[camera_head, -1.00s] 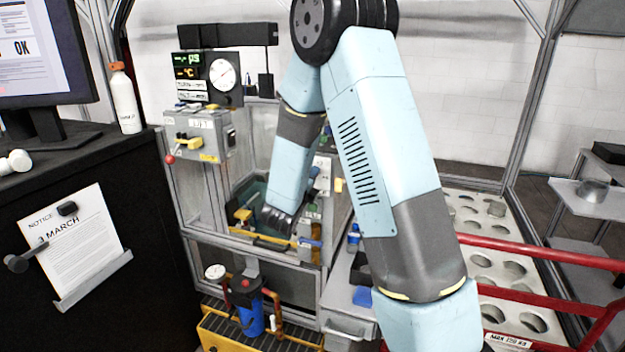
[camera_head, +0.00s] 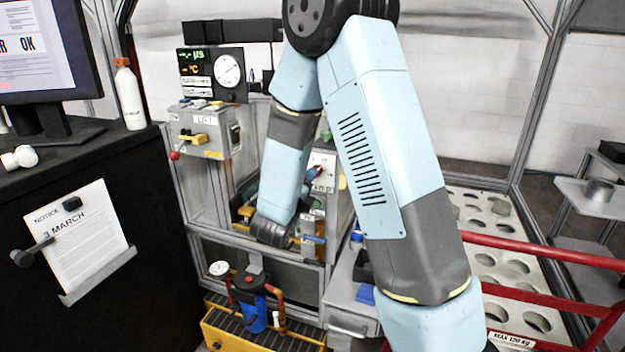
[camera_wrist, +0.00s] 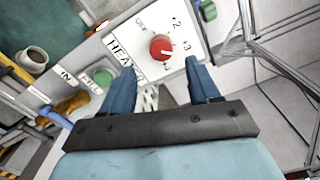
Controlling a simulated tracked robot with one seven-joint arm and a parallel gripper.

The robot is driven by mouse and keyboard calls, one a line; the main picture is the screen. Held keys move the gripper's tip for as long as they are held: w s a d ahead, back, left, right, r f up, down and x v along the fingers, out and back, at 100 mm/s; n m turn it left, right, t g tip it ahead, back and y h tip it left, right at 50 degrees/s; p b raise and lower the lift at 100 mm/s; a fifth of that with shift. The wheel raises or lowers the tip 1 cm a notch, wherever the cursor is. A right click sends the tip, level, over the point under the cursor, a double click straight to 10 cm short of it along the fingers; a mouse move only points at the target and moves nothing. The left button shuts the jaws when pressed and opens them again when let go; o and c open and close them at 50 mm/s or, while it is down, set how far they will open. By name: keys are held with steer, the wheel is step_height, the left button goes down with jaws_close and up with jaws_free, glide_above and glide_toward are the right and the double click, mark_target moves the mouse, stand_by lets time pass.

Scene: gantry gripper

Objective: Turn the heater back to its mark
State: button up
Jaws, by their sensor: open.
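The heater's round red knob (camera_wrist: 162,48) sits on a white panel (camera_wrist: 180,22) marked HEATER, with OFF and plus-numbered marks around the knob. A short pale line shows on the knob's lower right, but the exact mark it points to is hard to read. My gripper (camera_wrist: 158,66) is open and empty. Its two blue fingers stand on the left and right of the knob's lower side in the wrist view, apart from it. In the head view the white panel (camera_head: 326,160) shows small, with my gripper (camera_head: 312,174) beside it, partly hidden by my arm.
A green FILL button (camera_wrist: 102,77) and an orange-yellow valve handle (camera_wrist: 72,102) lie left of the knob. Red rails (camera_head: 540,252) run at the right.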

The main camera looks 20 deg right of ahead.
steer(key=v, duration=0.8)
